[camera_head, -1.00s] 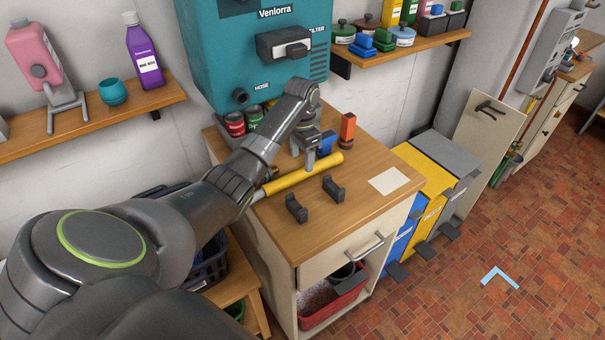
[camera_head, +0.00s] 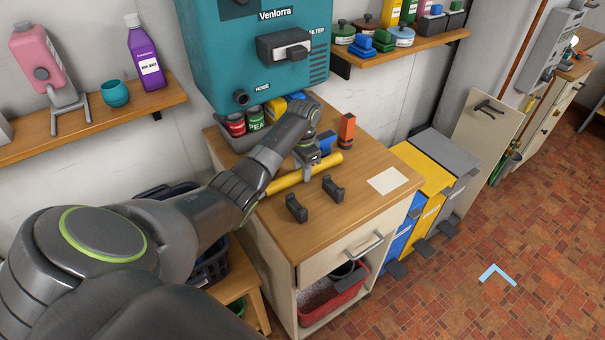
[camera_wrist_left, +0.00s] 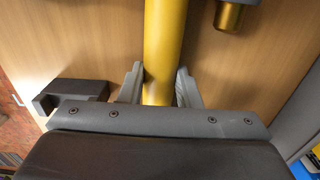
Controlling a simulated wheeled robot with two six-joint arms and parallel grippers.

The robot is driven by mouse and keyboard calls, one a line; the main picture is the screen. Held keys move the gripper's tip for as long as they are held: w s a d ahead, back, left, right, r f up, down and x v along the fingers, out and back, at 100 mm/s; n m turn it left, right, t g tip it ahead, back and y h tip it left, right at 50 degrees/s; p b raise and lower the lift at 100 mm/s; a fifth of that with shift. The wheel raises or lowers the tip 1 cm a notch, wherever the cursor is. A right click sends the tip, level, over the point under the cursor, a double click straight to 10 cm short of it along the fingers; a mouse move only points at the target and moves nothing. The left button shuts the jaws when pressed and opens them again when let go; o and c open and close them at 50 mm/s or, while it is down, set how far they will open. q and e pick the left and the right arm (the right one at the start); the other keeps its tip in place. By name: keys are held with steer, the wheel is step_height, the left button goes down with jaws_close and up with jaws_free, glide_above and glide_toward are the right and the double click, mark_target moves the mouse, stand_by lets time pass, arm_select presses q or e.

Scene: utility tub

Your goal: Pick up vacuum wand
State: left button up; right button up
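The vacuum wand is a yellow tube (camera_head: 284,183) lying on the wooden counter top. In the left wrist view the tube (camera_wrist_left: 165,40) runs up the middle of the picture. My left gripper (camera_head: 308,176) is down at the counter, over the tube. In the wrist view its two grey fingers (camera_wrist_left: 160,85) lie one on each side of the tube, close against it, and look shut on it. My left forearm covers the tube's near end in the head view. My right gripper is not in view.
Two dark holder clips (camera_head: 296,208) (camera_head: 333,188) stand on the counter (camera_head: 345,215) in front of the tube. An orange-and-black item (camera_head: 347,130) and a blue item (camera_head: 327,143) stand behind it. A teal machine (camera_head: 225,50) hangs above. The counter's right side holds only a white sheet (camera_head: 388,181).

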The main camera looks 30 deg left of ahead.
arm_select(q)
steer(key=c, duration=0.4)
